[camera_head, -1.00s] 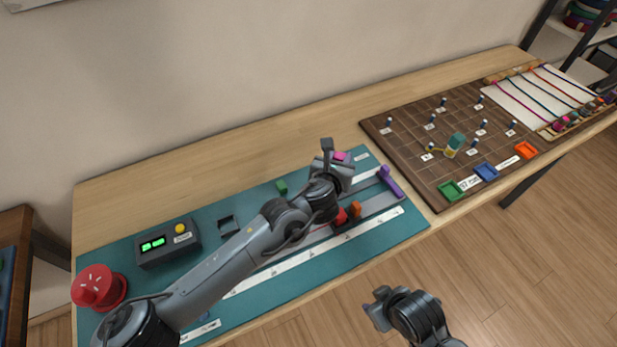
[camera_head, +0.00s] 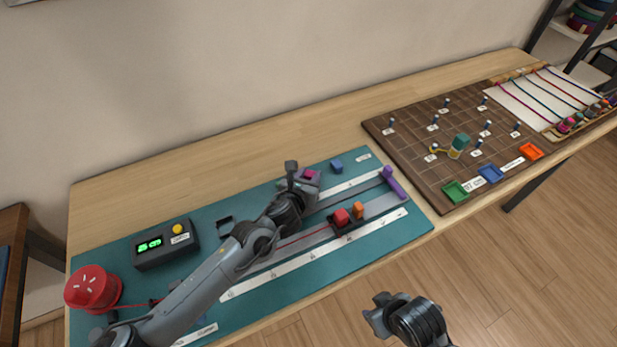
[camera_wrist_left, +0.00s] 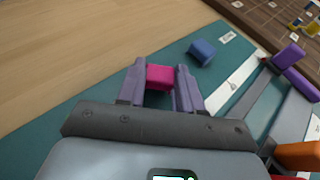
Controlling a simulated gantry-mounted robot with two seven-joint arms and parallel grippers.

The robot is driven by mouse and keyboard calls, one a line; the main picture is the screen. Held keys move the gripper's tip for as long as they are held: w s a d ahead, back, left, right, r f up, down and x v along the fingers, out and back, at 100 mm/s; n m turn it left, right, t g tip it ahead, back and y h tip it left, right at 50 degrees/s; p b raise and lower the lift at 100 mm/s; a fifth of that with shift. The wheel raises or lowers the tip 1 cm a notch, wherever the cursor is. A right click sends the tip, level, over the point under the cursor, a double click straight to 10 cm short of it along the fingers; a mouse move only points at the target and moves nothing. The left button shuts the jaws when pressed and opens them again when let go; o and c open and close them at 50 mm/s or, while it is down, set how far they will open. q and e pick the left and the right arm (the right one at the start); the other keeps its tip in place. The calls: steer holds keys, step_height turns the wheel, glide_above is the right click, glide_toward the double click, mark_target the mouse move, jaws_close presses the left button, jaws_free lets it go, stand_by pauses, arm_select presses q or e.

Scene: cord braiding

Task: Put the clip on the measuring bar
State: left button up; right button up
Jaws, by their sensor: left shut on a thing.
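A magenta clip (camera_head: 310,174) is held between the fingers of my left gripper (camera_head: 306,178). In the left wrist view the same clip (camera_wrist_left: 160,77) sits between both fingertips. The gripper is over the teal mat, toward its back edge. The grey measuring bar (camera_head: 380,206) lies in front of it, with a purple stop (camera_head: 394,182) at its right end. A red block (camera_head: 341,217) and an orange block (camera_head: 358,210) stand at a dark holder on the bar. My right gripper (camera_head: 376,312) is in front of the table, and its jaw opening is unclear.
A blue block (camera_head: 336,166) stands on the mat right of my left gripper. A brown peg board (camera_head: 410,160) is at right.

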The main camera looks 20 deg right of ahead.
arm_select(q)
steer(key=shift+f, duration=0.15)
steer(key=o, duration=1)
steer(key=shift+s+a+r, duration=0.3)
steer(key=shift+r, duration=0.1)
steer(key=p+v, duration=0.2)
steer(key=v, duration=0.9)
steer(key=shift+f+p, duration=0.15)
steer(key=shift+p, duration=0.25)
